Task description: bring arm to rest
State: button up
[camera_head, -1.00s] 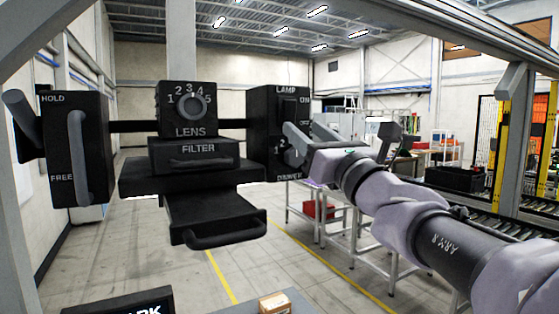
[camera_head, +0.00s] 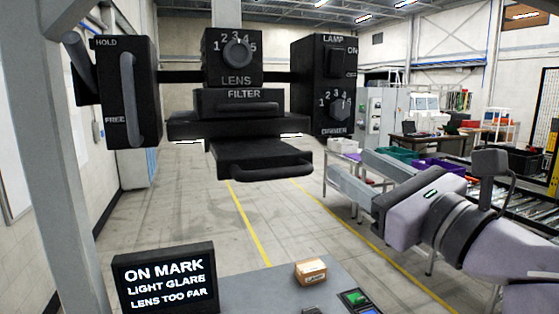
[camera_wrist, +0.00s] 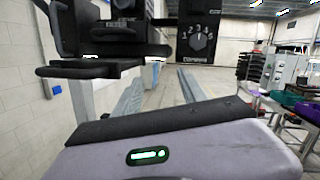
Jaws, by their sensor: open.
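My gripper (camera_head: 352,167) is open and empty at the right in the head view, below and right of the lamp box (camera_head: 322,85). Its two grey fingers point left, apart from the box and its dimmer dial (camera_head: 339,103). In the wrist view, the fingers of my gripper (camera_wrist: 160,88) stand apart with floor between them, and the dimmer dial (camera_wrist: 198,40) is beyond them. The lens dial (camera_head: 237,53), the filter drawer (camera_head: 240,100) and the hold/free lever box (camera_head: 127,90) hang on the same dark rail. An open lower tray (camera_head: 262,160) juts out under the filter.
A screen (camera_head: 165,277) reads "ON MARK, LIGHT GLARE, LENS TOO FAR". A small cardboard box (camera_head: 311,271) and a green button (camera_head: 355,297) are on the grey bench (camera_head: 240,290) in front. A post (camera_head: 70,160) stands at left. A roller conveyor (camera_head: 500,190) runs behind my arm.

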jog(key=s+a+f+n+g+b, duration=0.2)
jog(key=s+a+f+n+g, duration=0.15)
jog(key=f, duration=0.55)
jog(key=s+a+f+n+g+h+b, duration=0.1)
jog(key=s+a+f+n+g+b, duration=0.2)
jog(key=f, duration=0.6)
jog(key=s+a+f+n+g+b, duration=0.25)
jog(key=f+n, duration=0.25)
jog(key=f, duration=0.4)
jog(key=s+d+f+n+g+h+b, duration=0.1)
jog(key=s+d+f+n+h+b, duration=0.1)
jog(key=f, duration=0.4)
jog(key=s+d+f+n+g+h+b, duration=0.1)
jog(key=s+d+f+n+h+b, duration=0.1)
jog(key=f+n, duration=0.4)
jog(key=s+d+f+n+g+h+b, duration=0.1)
jog(key=s+f+n, duration=0.3)
jog(key=f, duration=0.4)
jog(key=shift+s+d+h+b, duration=0.35)
jog(key=shift+d+h+b, duration=0.15)
jog(key=shift+b, duration=0.2)
